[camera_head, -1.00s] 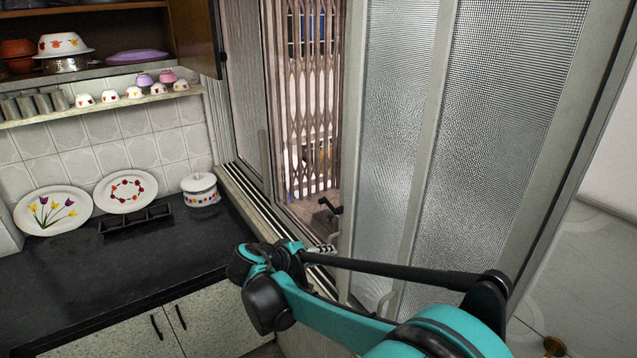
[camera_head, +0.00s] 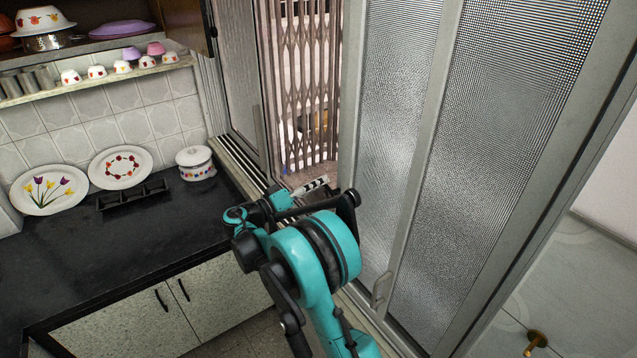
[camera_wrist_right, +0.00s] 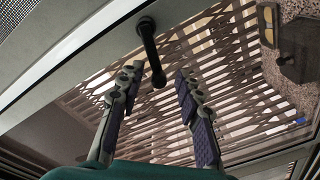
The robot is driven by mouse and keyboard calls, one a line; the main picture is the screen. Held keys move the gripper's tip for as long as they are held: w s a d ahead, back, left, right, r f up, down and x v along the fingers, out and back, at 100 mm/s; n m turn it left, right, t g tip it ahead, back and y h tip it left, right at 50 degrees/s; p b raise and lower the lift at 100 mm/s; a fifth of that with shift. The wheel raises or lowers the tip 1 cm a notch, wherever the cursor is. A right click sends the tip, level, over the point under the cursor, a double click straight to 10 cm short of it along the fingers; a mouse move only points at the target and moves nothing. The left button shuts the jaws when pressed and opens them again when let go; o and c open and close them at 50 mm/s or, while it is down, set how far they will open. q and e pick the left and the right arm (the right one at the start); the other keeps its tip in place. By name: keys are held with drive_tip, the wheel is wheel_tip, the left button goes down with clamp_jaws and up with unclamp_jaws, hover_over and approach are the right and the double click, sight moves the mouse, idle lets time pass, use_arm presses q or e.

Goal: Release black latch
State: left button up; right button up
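The black latch (camera_wrist_right: 152,50) shows in the right wrist view as a dark lever hanging from the pale window frame. Its lower end lies in the gap between my right gripper's fingertips (camera_wrist_right: 158,70), nearer the left finger. The two fingers, with purple pads, are spread open; I cannot tell whether either touches the latch. In the head view my right gripper (camera_head: 316,185) is at the window opening, and the latch cannot be made out behind my arm. My left gripper is not in view.
A folding lattice grille (camera_head: 305,90) stands beyond the opening. A textured glass panel (camera_head: 395,130) is close to the right of my arm. A black counter (camera_head: 110,240) with plates (camera_head: 120,167) and a lidded pot (camera_head: 196,164) lies to the left.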

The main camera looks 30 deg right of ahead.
drive_tip(key=shift+d, duration=0.55)
drive_tip(key=shift+c, duration=0.4)
clamp_jaws()
drive_tip(key=shift+w+f+n+b, duration=0.1)
drive_tip(key=shift+f+n+b, duration=0.55)
drive_tip(key=shift+n+b, duration=0.35)
drive_tip(key=shift+f+n, duration=0.15)
drive_tip(key=shift+n, duration=0.35)
drive_tip(key=shift+o, duration=0.4)
unclamp_jaws()
